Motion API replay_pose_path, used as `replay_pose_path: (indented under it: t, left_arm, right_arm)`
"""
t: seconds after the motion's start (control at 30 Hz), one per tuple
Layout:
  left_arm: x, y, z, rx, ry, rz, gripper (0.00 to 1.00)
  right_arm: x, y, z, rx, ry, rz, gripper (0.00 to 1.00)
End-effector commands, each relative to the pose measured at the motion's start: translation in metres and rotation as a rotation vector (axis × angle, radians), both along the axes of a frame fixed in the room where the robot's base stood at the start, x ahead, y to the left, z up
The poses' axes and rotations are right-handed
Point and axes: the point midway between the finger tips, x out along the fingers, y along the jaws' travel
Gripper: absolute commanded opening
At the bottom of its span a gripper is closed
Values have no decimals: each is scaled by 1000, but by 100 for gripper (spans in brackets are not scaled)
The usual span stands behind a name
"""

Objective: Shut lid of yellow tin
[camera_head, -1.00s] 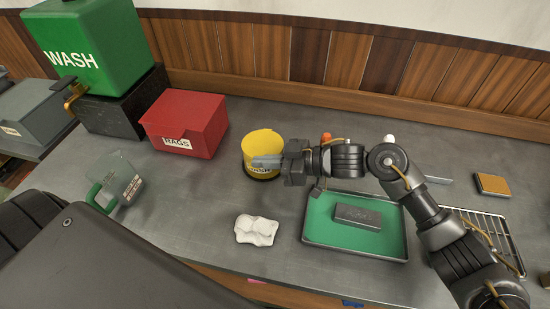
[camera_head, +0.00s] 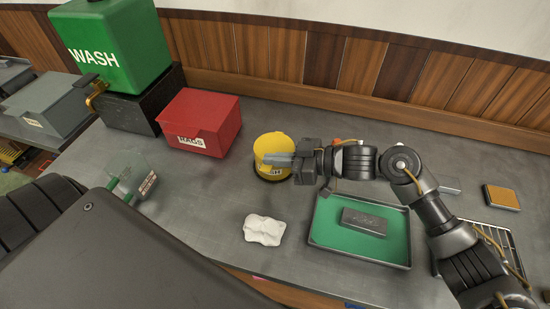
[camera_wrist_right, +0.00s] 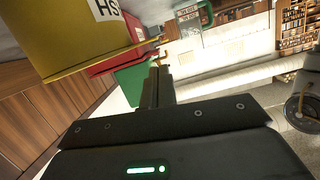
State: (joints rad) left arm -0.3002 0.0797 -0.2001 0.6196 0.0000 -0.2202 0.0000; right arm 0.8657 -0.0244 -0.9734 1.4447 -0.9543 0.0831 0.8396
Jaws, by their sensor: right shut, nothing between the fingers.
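The yellow tin (camera_head: 270,142) stands upright on the grey counter, right of the red box. It also fills the upper left of the right wrist view (camera_wrist_right: 75,30), with part of a white label showing. My right gripper (camera_head: 270,160) reaches in from the right, its fingers shut and empty. In the head view they overlap the front of the tin, hiding part of its side and label; I cannot tell whether they touch. The closed fingers also show in the right wrist view (camera_wrist_right: 157,75). How far the lid is open is unclear. My left gripper is out of view.
A red rags box (camera_head: 203,112) and a green wash tank (camera_head: 120,50) stand left of the tin. A crumpled white cloth (camera_head: 264,230) lies in front. A green tray (camera_head: 330,236) holding a grey block (camera_head: 364,221) lies below my right arm. A clear jug (camera_head: 135,180) stands left.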

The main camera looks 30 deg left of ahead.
Motion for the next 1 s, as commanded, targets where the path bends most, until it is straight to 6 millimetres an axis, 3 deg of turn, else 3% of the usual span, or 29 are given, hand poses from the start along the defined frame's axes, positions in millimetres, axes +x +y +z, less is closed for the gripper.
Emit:
replay_pose_path:
  t: [0.03, 0.07, 0.13, 0.3, 0.5, 0.7, 1.0]
  left_arm:
    - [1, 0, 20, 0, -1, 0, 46]
    - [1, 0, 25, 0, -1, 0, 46]
    - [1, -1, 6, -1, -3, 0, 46]
    - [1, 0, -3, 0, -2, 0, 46]
    - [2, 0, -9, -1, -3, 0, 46]
    - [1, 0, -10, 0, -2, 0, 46]
    - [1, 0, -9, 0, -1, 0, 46]
  right_arm:
    - [0, 0, 20, 1, -1, 0, 0]
    - [0, 0, 26, 1, -1, 0, 0]
    - [6, -20, 14, -1, -3, -3, 0]
    - [14, -56, 25, 0, -4, -2, 0]
    - [20, -84, 34, 0, -2, 0, 0]
    - [22, -94, 38, 0, 0, 0, 0]
    - [22, -94, 39, 0, 0, 0, 0]
